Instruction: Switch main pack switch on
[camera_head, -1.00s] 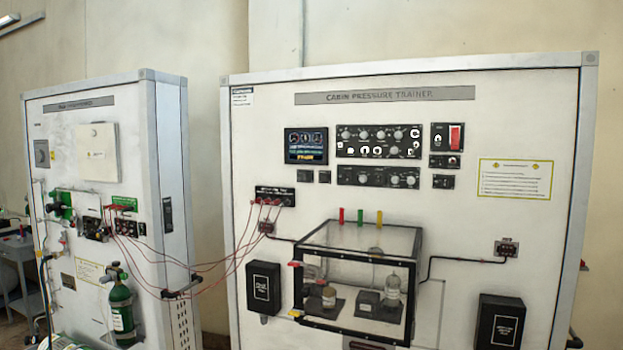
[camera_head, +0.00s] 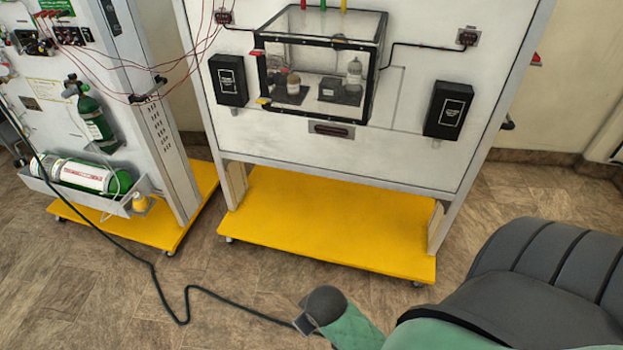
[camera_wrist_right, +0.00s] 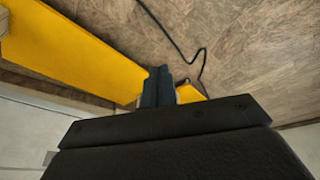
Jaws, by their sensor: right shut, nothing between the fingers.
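The main pack switch does not show in any current view. The lower part of the white cabin pressure trainer board (camera_head: 400,160) stands ahead in the head view; its upper control panel is out of frame. My right gripper (camera_wrist_right: 159,82) shows in the wrist view with its dark fingers together and empty, above the floor and apart from the board. My right arm comes in at the lower right of the head view. My left gripper is not in view.
The trainer's yellow base (camera_head: 330,220) juts out over the floor. A clear chamber (camera_head: 320,70) and black boxes (camera_head: 447,110) are on the board. A second trainer with green cylinders (camera_head: 92,115) stands left. A dark cable (camera_head: 165,295) crosses the floor.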

